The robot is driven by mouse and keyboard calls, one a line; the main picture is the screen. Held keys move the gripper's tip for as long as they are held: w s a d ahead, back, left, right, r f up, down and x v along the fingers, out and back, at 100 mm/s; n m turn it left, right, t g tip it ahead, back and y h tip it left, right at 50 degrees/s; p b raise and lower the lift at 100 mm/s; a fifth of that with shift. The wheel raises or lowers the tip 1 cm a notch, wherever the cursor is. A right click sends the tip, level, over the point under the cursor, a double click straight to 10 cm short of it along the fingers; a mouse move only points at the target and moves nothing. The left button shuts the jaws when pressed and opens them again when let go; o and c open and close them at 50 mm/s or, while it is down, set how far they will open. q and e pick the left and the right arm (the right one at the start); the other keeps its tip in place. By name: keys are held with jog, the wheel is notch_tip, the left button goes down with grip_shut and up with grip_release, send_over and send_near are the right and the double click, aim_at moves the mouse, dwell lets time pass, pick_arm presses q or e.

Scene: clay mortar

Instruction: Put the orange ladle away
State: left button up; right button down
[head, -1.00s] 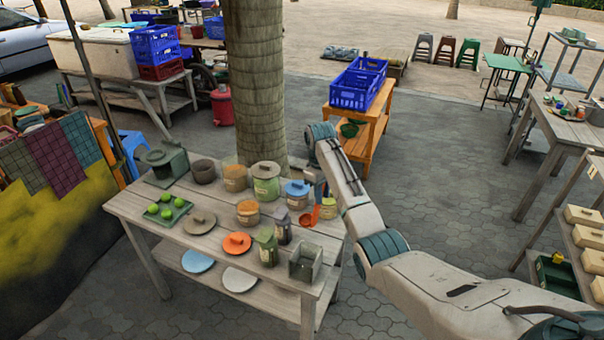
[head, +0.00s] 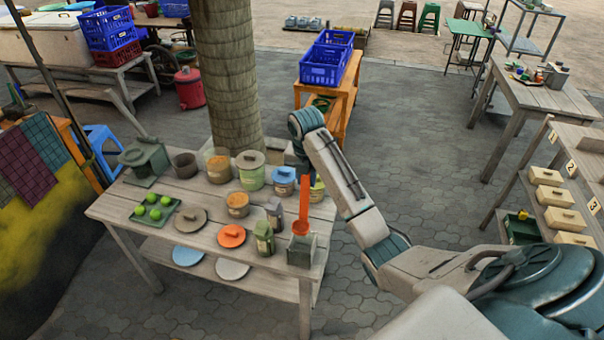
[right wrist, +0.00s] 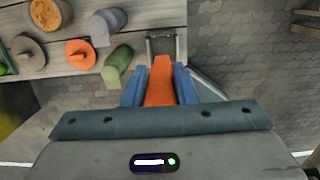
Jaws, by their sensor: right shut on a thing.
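The orange ladle (head: 303,208) hangs upright, handle up and bowl down, over the grey open-topped box (head: 301,253) at the table's right front corner. I cannot tell whether the bowl is above the rim or just inside it. My right gripper (head: 306,180) is shut on the upper handle, partly hidden by its own arm. In the right wrist view the orange handle (right wrist: 159,84) sits between the blue fingers, and the box (right wrist: 160,45) shows just beyond. My left gripper is out of view.
A green bottle (head: 263,238) and a dark grey bottle (head: 274,214) stand left of the box. A blue-lidded jar (head: 284,181), other jars, an orange lid (head: 231,236) and a tray of green fruit (head: 137,222) share the wooden table (head: 120,205). Paving is open to the right.

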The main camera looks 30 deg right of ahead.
aim_at(306, 191)
jog(key=shift+s+f, duration=0.1)
jog(key=shift+f, duration=1.35)
notch_tip(306, 191, down, 3)
jog(key=shift+r, duration=0.15)
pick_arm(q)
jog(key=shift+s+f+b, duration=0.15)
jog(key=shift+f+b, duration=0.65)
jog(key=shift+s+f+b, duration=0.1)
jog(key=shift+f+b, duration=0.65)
pick_arm(e)
notch_tip(306, 191, down, 8)
jog(key=c, duration=1.1)
grip_release()
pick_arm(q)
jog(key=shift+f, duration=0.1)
pick_arm(e)
jog(key=shift+r, duration=0.1)
